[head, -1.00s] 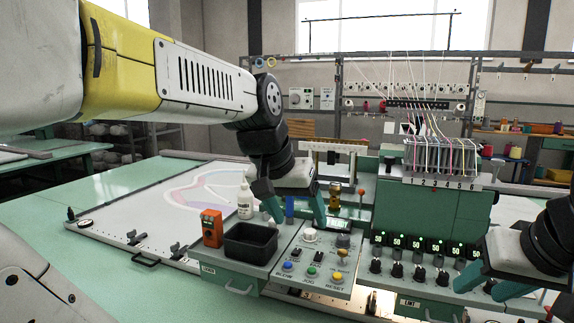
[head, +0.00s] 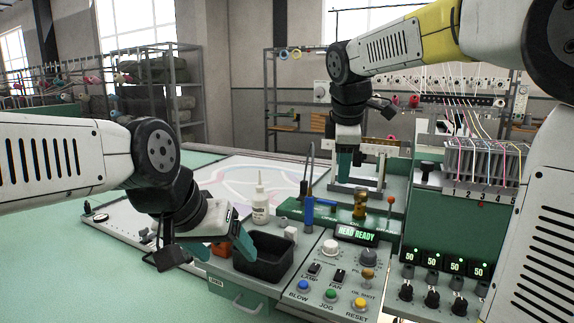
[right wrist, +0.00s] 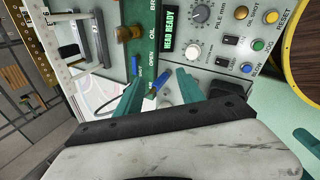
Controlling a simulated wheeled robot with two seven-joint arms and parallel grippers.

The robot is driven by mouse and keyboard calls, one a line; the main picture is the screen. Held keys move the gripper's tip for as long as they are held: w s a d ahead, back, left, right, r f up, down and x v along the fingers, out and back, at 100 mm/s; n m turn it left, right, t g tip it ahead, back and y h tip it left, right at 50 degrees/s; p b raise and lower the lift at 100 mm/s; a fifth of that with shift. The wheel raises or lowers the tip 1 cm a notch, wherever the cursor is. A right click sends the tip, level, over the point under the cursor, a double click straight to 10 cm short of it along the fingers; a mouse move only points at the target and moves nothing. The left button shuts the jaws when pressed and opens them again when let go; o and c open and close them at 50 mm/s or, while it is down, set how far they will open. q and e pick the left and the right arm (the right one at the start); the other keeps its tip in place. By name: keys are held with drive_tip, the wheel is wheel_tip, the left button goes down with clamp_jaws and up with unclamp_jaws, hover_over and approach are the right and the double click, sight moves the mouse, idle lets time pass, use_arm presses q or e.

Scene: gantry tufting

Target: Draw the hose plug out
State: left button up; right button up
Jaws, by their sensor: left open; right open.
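The hose plug seems to be the blue upright piece (head: 308,211) on the green panel (head: 290,208), with a dark hose or stem rising from it. A blue lever-like part (head: 326,202) juts out beside it. My right gripper (head: 362,170) is open and empty, behind and right of the plug in the head view. In the right wrist view a blue part (right wrist: 157,82) shows between the open fingers (right wrist: 160,90); I cannot tell how near it is. My left gripper (head: 222,246) is open beside the black bin, apart from the plug.
A control panel (head: 318,292) with knobs lies in front.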

drive_tip(key=w+a+f+n, duration=0.1)
drive_tip(key=w+a+n, duration=0.25)
drive_tip(key=w, duration=0.25)
drive_tip(key=w+a+f+n, duration=0.1)
drive_tip(key=w+a+n, duration=0.25)
drive_tip(key=w, duration=0.25)
drive_tip(key=n+g+h, duration=0.1)
drive_tip(key=n, duration=0.6)
hover_over(304, 181)
drive_tip(key=s+a, duration=0.1)
drive_tip(key=s, duration=0.2)
wheel_tip(304, 181, down, 6)
drive_tip(key=r, duration=0.1)
drive_tip(key=x, duration=0.8)
drive_tip(key=shift+w+r, duration=0.1)
drive_tip(key=shift+w, duration=0.1)
clamp_jaws()
drive_tip(key=c, duration=0.9)
unclamp_jaws()
drive_tip(key=shift+r, duration=0.1)
clamp_jaws()
drive_tip(key=shift+w+r, duration=0.15)
drive_tip(key=shift+r, duration=1.95)
